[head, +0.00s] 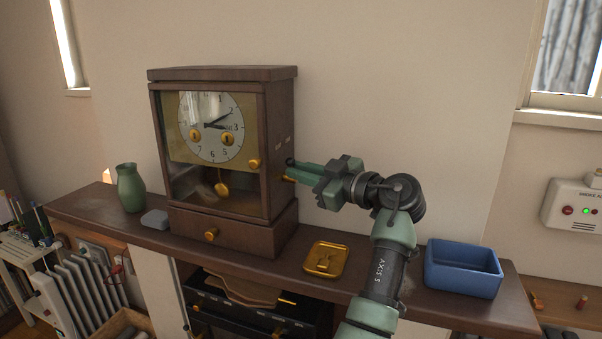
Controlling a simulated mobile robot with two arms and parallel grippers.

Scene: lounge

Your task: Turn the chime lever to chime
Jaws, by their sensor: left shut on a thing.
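A dark wooden mantel clock (283,120) stands on the shelf, with a white dial (210,112) and a brass pendulum (222,189) behind its glass door. On its right side, the chime lever (290,161) shows a small dark knob at my fingertips. My left gripper (296,167) reaches to this side from the right and is shut on the lever. The fingers hide most of the lever, so its exact setting cannot be told. A small brass piece (289,179) shows just below the fingers. My right gripper is not in view.
The wooden shelf (160,239) holds a green vase (130,188), a grey object (155,219), a brass tray (343,266) with a small brass item in it, and a blue bin (496,273). A wall alarm box (575,207) hangs at right.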

